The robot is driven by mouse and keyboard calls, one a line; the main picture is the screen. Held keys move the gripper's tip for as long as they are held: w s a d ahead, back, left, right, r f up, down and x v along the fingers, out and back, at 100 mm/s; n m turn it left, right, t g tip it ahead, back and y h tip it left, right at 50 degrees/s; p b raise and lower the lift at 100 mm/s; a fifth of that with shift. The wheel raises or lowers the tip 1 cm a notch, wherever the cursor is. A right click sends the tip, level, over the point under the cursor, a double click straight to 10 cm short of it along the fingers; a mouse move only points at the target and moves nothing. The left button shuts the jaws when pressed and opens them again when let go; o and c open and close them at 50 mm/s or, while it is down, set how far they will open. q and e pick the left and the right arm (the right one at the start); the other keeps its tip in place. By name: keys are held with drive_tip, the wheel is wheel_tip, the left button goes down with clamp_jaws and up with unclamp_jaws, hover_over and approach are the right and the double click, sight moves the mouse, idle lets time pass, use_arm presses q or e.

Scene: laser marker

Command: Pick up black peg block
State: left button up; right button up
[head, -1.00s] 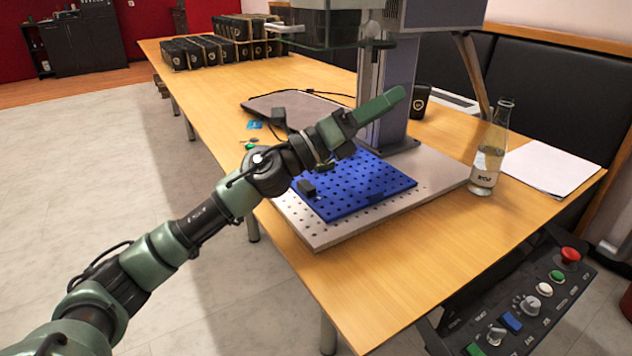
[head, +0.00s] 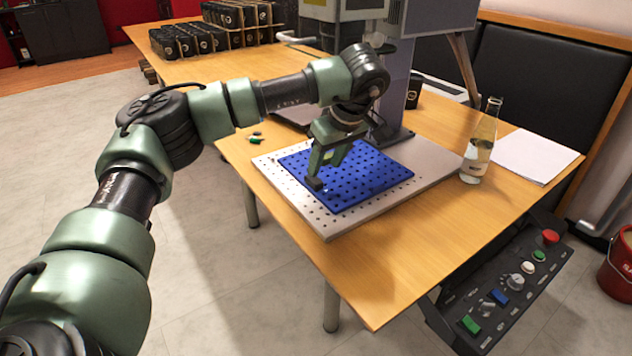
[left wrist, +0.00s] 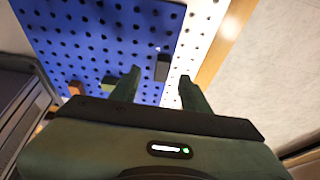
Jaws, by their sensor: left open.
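The black peg block (head: 314,184) sits on the blue perforated plate (head: 372,184), near its left edge. My left gripper (head: 326,166) points down just above the block and is open. In the left wrist view, the block (left wrist: 162,67) shows in the gap between the two open fingertips (left wrist: 160,78), near the plate's edge. I cannot tell whether a finger touches it. My right gripper is not in view.
The blue plate lies on a grey perforated base (head: 330,229) under the laser machine's column (head: 393,95). A glass bottle (head: 480,150) and white paper (head: 535,157) are to the right. A control panel (head: 505,285) is at the table's front right. The front tabletop is clear.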

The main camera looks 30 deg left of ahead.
sight(317, 182)
use_arm(q)
drive_tip(key=x, duration=0.3)
drive_tip(key=b+x, duration=0.1)
drive_tip(key=x, duration=0.1)
drive_tip(key=shift+s, duration=0.4)
drive_tip(key=shift+w+a+f, duration=0.15)
drive_tip(key=shift+a+f, duration=0.05)
drive_tip(key=shift+f, duration=0.25)
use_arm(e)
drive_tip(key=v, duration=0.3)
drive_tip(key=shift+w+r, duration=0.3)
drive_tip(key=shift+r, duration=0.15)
use_arm(q)
clamp_jaws()
